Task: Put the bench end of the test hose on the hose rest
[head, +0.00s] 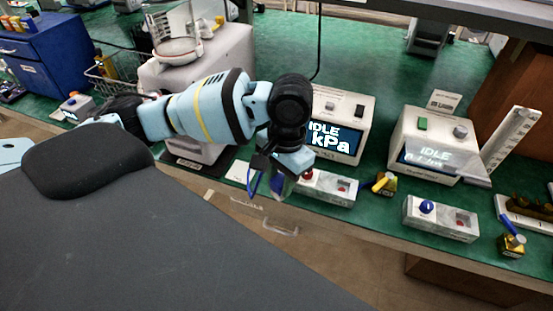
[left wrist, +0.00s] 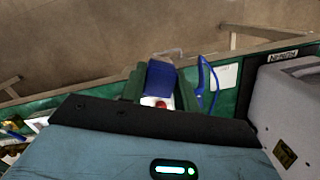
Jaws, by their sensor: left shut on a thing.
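The hose's other end is hidden. I cannot pick out the hose rest with certainty. My right gripper is not in view.
The red-knob box (head: 330,187) stands before a display reading IDLE kPa (head: 336,133). Open floor lies before the bench.

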